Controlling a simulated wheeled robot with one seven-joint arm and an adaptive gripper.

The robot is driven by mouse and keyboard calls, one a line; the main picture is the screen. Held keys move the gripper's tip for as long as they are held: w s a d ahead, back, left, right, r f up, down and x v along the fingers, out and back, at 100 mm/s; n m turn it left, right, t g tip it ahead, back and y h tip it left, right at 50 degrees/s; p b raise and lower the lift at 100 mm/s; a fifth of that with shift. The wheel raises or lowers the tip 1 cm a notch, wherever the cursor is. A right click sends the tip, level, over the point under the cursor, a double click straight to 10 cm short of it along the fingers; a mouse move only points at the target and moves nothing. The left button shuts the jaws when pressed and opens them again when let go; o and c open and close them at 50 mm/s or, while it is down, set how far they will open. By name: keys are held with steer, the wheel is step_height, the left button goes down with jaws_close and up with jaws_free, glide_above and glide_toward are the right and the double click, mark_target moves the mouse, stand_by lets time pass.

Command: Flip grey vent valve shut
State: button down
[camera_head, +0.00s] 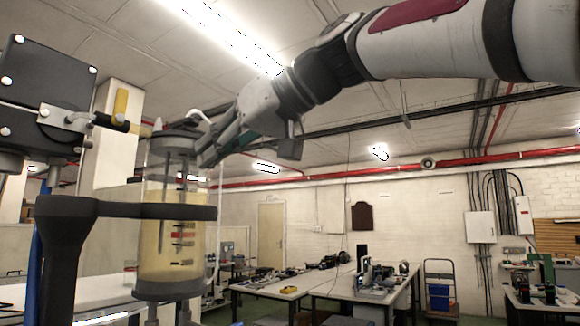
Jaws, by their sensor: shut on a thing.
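The sealed cylinder (172,245) stands upright at the left, clear-walled with a yellowish inside and a dark ring bracket (120,209) around it. My gripper (208,148) comes down from the upper right and is shut at the right side of the lid. The grey vent valve is too small and too covered by the fingers to make out clearly; the held part at the lid appears to be it.
A dark box (45,92) with a metal fitting and a yellow handle (121,105) stands close on the left. A white surface (100,290) lies below. Workbenches (335,288) with tools stand well behind; the air right of the cylinder is free.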

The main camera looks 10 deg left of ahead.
steer(key=c, duration=1.6)
jaws_free()
steer(key=v, duration=1.2)
steer(key=shift+f, duration=0.1)
steer(key=w+d+f+m+t+h, duration=0.15)
steer(key=d+f+m+h, duration=0.45)
steer(key=f, duration=0.6)
steer(key=s+d+f+m+h, duration=0.2)
steer(key=s+d+f, duration=0.2)
steer(key=d+f, duration=0.3)
steer(key=s+d+f+m+g+h, duration=0.1)
steer(key=s+d+f, duration=0.4)
steer(key=f, duration=1.1)
steer(key=s+d+f+m+h, duration=0.3)
steer(key=s+d+f+m, duration=0.1)
steer(key=d+f, duration=0.6)
steer(key=shift+s+f, duration=0.2)
steer(key=shift+f, duration=0.55)
